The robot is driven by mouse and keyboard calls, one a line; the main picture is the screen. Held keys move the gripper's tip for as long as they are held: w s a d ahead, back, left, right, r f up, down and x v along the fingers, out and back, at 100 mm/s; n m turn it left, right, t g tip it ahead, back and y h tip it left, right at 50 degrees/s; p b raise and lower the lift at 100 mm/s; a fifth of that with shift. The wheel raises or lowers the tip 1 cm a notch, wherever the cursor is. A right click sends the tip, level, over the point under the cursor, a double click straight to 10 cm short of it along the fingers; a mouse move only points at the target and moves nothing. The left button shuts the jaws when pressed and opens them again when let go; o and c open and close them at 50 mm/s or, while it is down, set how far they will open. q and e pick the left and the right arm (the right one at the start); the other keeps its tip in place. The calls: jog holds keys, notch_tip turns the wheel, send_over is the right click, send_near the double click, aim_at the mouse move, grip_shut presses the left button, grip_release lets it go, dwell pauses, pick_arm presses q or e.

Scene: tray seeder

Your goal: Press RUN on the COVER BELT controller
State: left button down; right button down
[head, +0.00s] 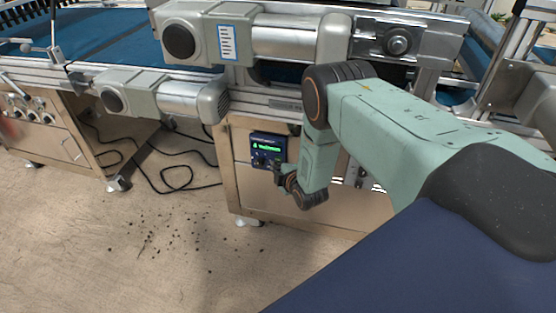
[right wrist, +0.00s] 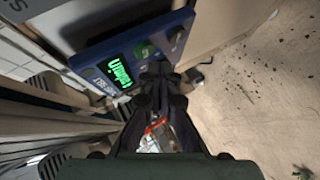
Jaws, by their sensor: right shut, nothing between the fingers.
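The controller (head: 268,146) is a small dark blue box with a lit green display, mounted on the front of the steel cabinet below the conveyor. In the right wrist view the controller (right wrist: 125,62) fills the upper middle, with its green display (right wrist: 115,72), a green button (right wrist: 144,49) and dark knobs beside it. My right gripper (head: 277,170) is shut and empty, just in front of the controller's lower edge. In the right wrist view its fingertips (right wrist: 158,70) point at the panel near the green button; I cannot tell whether they touch. My left gripper is not in view.
The steel cabinet (head: 243,185) stands on the floor. Two motors (head: 285,42) and (head: 185,98) jut out above it. Another cabinet with knobs (head: 40,135) stands at the left. Black cables (head: 175,180) and dark crumbs lie on the floor, which is otherwise clear.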

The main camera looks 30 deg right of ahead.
dwell(0.4)
jog(key=shift+w+d, duration=0.3)
